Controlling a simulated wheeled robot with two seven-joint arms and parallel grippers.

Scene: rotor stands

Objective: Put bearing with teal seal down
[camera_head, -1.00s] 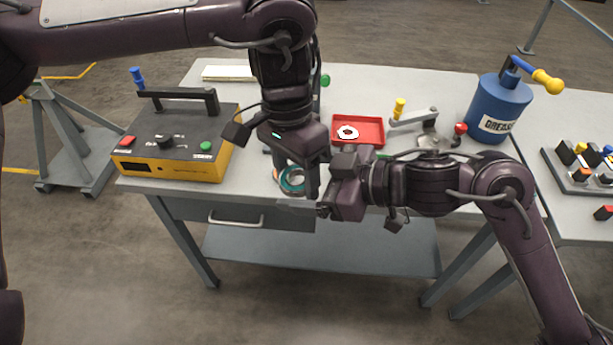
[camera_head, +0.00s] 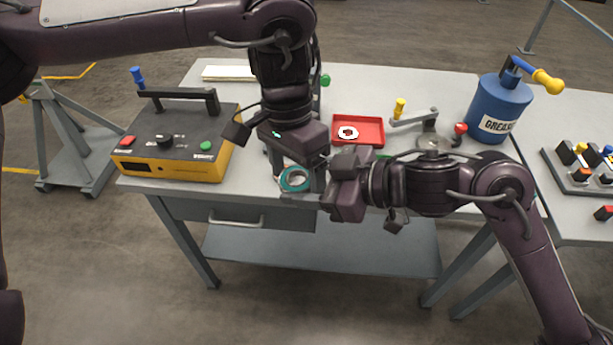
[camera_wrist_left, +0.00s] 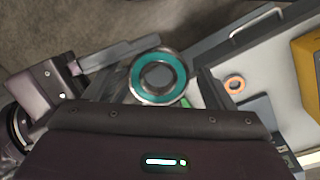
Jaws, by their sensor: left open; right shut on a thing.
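The bearing with teal seal (camera_head: 294,179) is a metal ring with a teal face. It appears held above the table's front edge, and it shows large in the left wrist view (camera_wrist_left: 158,75). My right gripper (camera_head: 322,198) reaches in from the right and is shut on the bearing's edge; its fingertips are partly hidden in the head view. It enters from the left in the left wrist view. My left gripper (camera_head: 297,180) points down around the bearing with its fingers open and apart.
An orange-sealed bearing (camera_wrist_left: 235,84) lies on the table (camera_head: 225,178). A yellow tester box (camera_head: 170,145) stands left. A red tray (camera_head: 370,130) with a white-and-dark ring, a crank fixture (camera_head: 430,140) and a blue grease can (camera_head: 497,108) stand behind and right.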

